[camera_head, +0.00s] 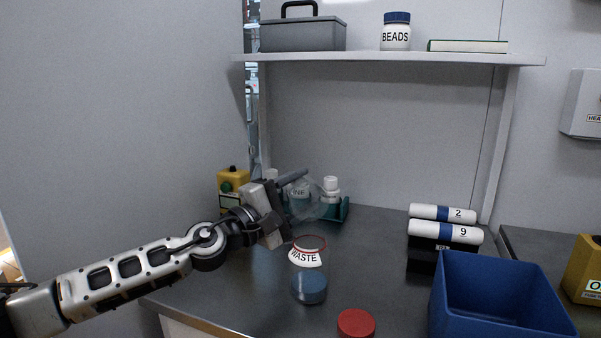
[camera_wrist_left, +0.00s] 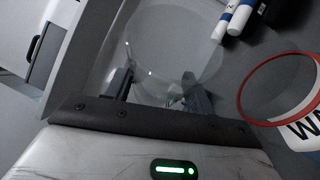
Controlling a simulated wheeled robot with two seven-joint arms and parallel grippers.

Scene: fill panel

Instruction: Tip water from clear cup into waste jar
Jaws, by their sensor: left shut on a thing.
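The clear cup (camera_head: 307,208) is hard to make out against the bottles behind it. My left gripper (camera_head: 290,190) is shut on the cup and holds it above the counter, up and behind the waste jar. In the left wrist view the cup (camera_wrist_left: 172,50) shows as a pale round outline between the fingers (camera_wrist_left: 160,92). I cannot tell its exact tilt or how much water it holds. The waste jar (camera_head: 306,257), white label and red rim, stands on the counter just below the gripper. Its open red rim (camera_wrist_left: 275,85) also shows in the left wrist view. My right gripper is not in view.
A teal rack (camera_head: 342,210) with bottles and a yellow box (camera_head: 232,181) stand behind. White rolls (camera_head: 445,232) and a blue bin (camera_head: 495,300) are at right.

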